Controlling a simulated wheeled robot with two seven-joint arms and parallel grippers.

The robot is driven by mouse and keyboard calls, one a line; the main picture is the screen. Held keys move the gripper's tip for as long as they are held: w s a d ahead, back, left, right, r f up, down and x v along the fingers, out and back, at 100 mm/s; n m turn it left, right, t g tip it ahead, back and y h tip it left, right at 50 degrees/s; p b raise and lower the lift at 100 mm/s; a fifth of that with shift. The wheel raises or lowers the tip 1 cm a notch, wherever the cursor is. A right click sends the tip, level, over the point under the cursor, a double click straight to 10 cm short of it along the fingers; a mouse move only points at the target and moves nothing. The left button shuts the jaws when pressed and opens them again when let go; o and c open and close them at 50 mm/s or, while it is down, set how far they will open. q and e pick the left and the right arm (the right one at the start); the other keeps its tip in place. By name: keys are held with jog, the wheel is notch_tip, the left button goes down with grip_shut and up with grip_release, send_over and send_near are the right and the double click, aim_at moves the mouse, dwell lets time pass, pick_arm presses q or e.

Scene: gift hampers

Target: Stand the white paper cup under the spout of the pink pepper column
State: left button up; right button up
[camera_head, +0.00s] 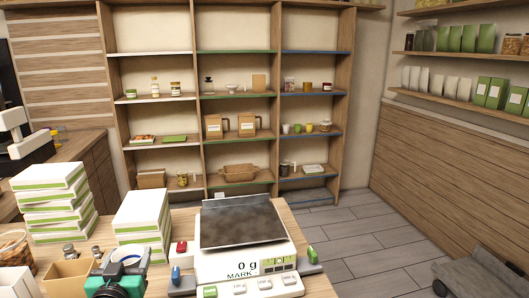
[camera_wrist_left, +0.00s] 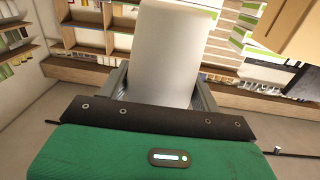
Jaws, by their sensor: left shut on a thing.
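My left gripper (camera_head: 126,262) is low at the left of the head view, beside the scale. In the left wrist view the gripper (camera_wrist_left: 163,88) is shut on the white paper cup (camera_wrist_left: 174,50), which fills the space between its two grey fingers. In the head view, a white round rim at the gripper appears to be the cup, but little of it shows. I cannot make out the pink pepper column or its spout in either view. My right gripper is not in view.
A scale (camera_head: 243,262) reading 0 g stands right of my left gripper. White-and-green boxes (camera_head: 143,222) are stacked behind it, and a wooden box (camera_head: 66,274) stands to its left. Shelves (camera_head: 196,100) line the back wall. A wooden thing (camera_wrist_left: 290,25) shows close in the wrist view.

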pick_arm(q)
jog(key=s+d+f+m+h, duration=0.1)
jog(key=s+d+f+h, duration=0.2)
jog(key=s+d+f, duration=0.8)
notch_tip(320, 180, down, 3)
jog(key=shift+s+d+r+m, duration=0.2)
jog(key=shift+s+m, duration=0.1)
jog(key=shift+s, duration=0.5)
jog(key=shift+a, duration=0.1)
